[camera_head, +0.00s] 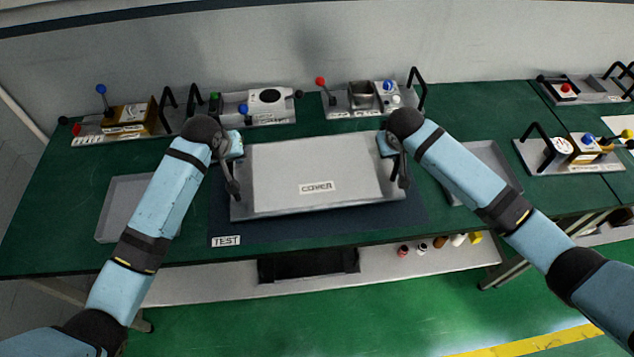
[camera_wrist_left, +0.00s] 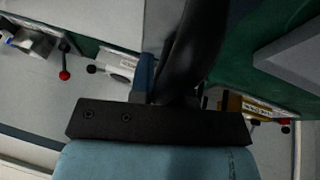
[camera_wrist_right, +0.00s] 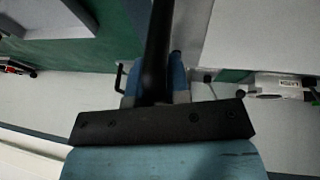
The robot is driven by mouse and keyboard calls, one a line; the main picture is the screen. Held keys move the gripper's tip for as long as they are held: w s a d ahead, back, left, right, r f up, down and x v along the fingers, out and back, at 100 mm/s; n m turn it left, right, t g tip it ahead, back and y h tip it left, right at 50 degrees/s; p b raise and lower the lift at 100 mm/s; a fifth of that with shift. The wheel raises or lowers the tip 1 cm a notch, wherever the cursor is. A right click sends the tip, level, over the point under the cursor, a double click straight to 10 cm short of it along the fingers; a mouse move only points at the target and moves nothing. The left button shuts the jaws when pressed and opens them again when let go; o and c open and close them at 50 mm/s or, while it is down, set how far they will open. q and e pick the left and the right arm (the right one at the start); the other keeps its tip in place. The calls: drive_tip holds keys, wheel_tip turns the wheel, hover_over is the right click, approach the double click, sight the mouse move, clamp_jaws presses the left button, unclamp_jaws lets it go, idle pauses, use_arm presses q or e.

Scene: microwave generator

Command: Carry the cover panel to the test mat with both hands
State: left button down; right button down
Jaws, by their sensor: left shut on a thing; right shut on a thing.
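The cover panel (camera_head: 310,165) is a flat light-grey plate with a "COVER" label. It is over the dark blue test mat (camera_head: 226,241), which carries a "TEST" label at its front left corner. The mat shows in front of and beside the panel. I cannot tell whether the panel touches the mat. My left gripper (camera_head: 234,168) is shut on the panel's left side. My right gripper (camera_head: 390,160) is shut on its right side. The panel's edge also shows in the right wrist view (camera_wrist_right: 265,35). The fingertips are partly hidden by the wrists.
A grey tray (camera_head: 118,205) lies left of the mat, and another tray (camera_head: 492,160) lies right. Modules with levers and handles line the back, including a brown one (camera_head: 130,115), a white one (camera_head: 265,97) and a grey one (camera_head: 362,97). Small bottles (camera_head: 420,248) stand on the lower shelf.

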sight(241, 171)
use_arm(q)
drive_tip(key=shift+a+f, duration=0.1)
use_arm(e)
drive_tip(key=shift+d, duration=0.1)
idle(0.3)
